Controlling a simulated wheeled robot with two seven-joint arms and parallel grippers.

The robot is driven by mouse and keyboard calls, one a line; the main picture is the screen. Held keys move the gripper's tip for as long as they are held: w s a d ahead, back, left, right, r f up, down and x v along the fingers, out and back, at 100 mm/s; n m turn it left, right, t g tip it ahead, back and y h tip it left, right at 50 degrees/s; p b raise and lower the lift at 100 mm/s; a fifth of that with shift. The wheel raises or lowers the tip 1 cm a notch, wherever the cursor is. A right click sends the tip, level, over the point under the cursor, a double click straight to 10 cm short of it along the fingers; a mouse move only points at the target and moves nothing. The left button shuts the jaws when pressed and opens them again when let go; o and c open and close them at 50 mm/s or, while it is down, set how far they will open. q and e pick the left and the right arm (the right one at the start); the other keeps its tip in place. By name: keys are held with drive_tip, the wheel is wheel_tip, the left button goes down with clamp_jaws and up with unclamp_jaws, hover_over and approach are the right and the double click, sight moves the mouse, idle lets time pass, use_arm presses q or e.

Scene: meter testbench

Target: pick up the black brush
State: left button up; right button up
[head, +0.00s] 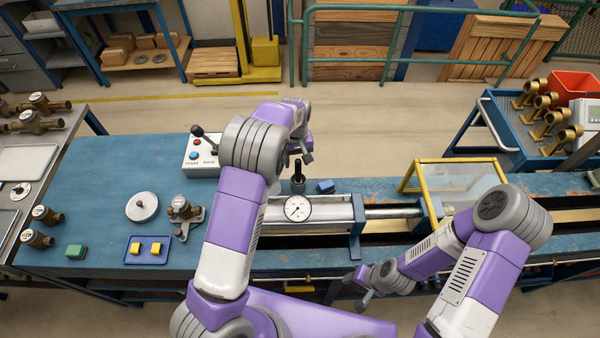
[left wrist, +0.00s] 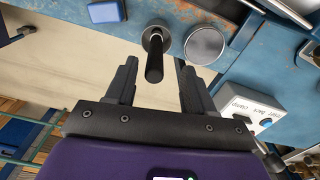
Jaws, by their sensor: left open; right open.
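The black brush (head: 298,170) shows as a dark upright handle in a small round grey holder (head: 298,186) on the blue bench, behind the dial gauge. In the left wrist view the brush (left wrist: 155,62) lies between my finger lines; its lower end is hidden in the holder. My left gripper (head: 301,153) is open and empty just behind and above the brush; in the left wrist view its two fingers (left wrist: 156,72) flank the handle, with no contact visible. My right gripper (head: 359,288) is open and empty, low by the bench's front edge, far from the brush.
A blue block (head: 326,186) lies right of the brush. A control box (head: 202,156) with a lever stands left of it. A dial gauge (head: 298,208) on a metal cylinder (head: 330,210) is in front. A yellow-framed clear guard (head: 455,180) stands right.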

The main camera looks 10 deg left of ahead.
sight(298, 174)
use_arm(q)
drive_tip(key=f, duration=0.3)
drive_tip(key=shift+w+d, duration=0.2)
drive_tip(key=shift+w, duration=0.05)
drive_tip(key=shift+f+p, duration=0.3)
drive_tip(key=shift+f, duration=0.1)
clamp_jaws()
